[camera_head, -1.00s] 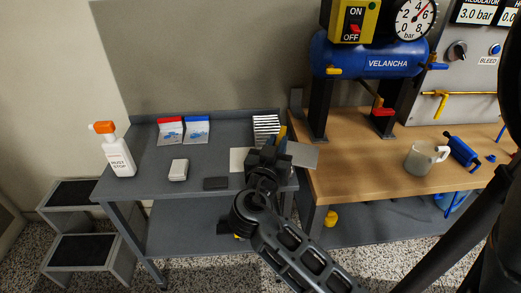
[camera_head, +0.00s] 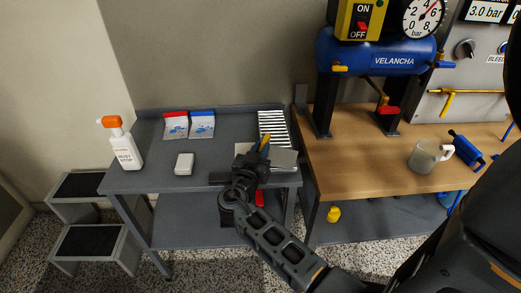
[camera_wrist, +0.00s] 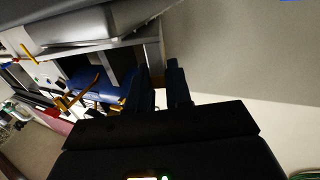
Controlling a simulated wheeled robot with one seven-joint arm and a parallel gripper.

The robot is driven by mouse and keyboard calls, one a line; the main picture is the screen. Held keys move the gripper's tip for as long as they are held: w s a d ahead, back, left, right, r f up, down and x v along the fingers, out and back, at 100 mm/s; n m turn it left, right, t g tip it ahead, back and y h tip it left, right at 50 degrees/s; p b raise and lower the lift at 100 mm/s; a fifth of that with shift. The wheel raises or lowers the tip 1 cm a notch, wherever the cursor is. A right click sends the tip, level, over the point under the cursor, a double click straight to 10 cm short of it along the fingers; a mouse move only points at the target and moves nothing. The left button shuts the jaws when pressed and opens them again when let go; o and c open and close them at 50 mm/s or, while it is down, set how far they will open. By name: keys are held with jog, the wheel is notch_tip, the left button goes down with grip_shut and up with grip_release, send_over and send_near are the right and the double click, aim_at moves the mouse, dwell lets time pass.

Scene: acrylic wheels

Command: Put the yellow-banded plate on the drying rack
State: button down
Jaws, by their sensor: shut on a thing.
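My gripper (camera_head: 258,160) is above the right end of the grey table, shut, with a yellow strip (camera_head: 265,141) at its tip that looks like the band of the yellow-banded plate.
The grey table (camera_head: 150,181) also holds a spray bottle (camera_head: 126,150), a pale block (camera_head: 184,164), and red-topped (camera_head: 175,125) and blue-topped packets (camera_head: 202,124). A pale sheet (camera_head: 243,148) lies left of the gripper. The wooden bench (camera_head: 350,165) adjoins on the right, below the blue tank (camera_head: 375,55).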

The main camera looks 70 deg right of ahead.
jog(key=c, duration=1)
grip_release()
jog(key=shift+c, duration=0.2)
jog(key=a+b, duration=0.3)
jog(key=a, duration=0.9)
jog(key=s+a+f+n+t+y, duration=0.4)
jog(key=a+f+n+y, duration=0.15)
jog(key=a, duration=0.25)
jog(key=s+a+f+n+t+y, duration=0.4)
jog(key=s+a+f+n+y, duration=0.15)
jog(key=a+n, duration=0.2)
jog(key=s+a+r+n+t+y, duration=0.2)
jog(key=s+a+r+t+y, duration=0.1)
jog(key=r, duration=0.6)
jog(key=s+a+r+n+t+y, duration=0.2)
jog(key=s+a+r+t+y, duration=0.1)
jog(key=s+r, duration=0.4)
notch_tip(320, 180, up, 3)
jog(key=a+y, duration=0.1)
jog(key=a, duration=0.1)
jog(key=shift+a+n+t, duration=0.3)
jog(key=shift+a, duration=0.05)
